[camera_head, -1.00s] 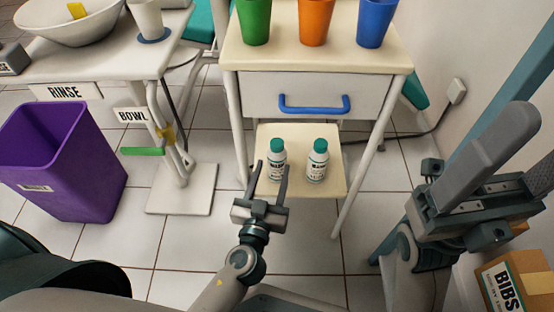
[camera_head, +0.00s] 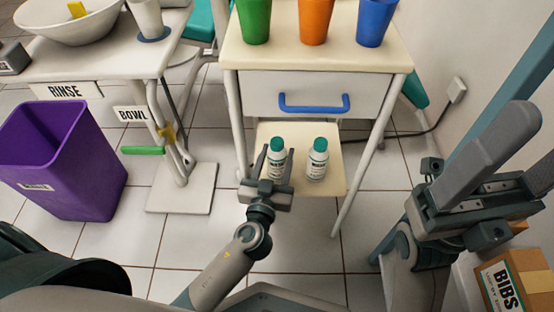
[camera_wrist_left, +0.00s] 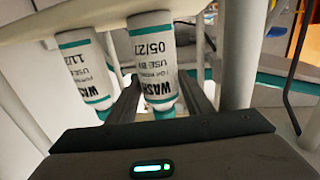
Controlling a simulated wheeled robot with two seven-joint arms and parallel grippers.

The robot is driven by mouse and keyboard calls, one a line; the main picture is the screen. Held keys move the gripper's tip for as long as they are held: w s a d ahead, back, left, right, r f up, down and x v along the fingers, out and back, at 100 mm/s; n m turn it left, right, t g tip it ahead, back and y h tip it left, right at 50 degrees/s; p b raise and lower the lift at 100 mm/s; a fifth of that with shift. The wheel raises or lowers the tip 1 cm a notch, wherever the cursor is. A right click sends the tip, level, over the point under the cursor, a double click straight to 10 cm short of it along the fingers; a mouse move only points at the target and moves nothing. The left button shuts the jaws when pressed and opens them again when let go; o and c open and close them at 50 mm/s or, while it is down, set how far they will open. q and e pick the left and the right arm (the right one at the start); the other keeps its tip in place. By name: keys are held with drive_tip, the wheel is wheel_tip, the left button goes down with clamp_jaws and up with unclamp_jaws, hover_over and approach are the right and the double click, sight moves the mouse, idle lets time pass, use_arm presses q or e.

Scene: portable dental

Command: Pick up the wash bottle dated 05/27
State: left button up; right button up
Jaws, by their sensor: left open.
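Two white wash bottles with teal caps stand upright on the cart's low shelf. The left one (camera_head: 276,165) is between the fingers of my open left gripper (camera_head: 278,152). In the left wrist view, which is upside down, this bottle (camera_wrist_left: 153,58) reads 05/27 and a finger shows on each side of it. I cannot tell whether a finger touches it. The other bottle (camera_head: 317,165) stands to its right, outside the fingers. It also shows in the left wrist view (camera_wrist_left: 84,70), its date partly readable as 11/2. My right gripper (camera_head: 485,165) is at the right, its jaw opening unclear.
The shelf (camera_head: 333,187) sits below a drawer with a blue handle (camera_head: 314,104). Cart legs stand on both sides. Green, orange and blue cups stand on top. A purple bin (camera_head: 60,165) is at the left, and a BIBS box (camera_head: 515,283) at the lower right.

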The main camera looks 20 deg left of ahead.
use_arm(q)
drive_tip(key=shift+c, duration=0.3)
drive_tip(key=c, duration=0.8)
drive_tip(key=shift+w, duration=0.1)
drive_tip(key=shift+c, duration=0.2)
drive_tip(key=shift+r, duration=0.15)
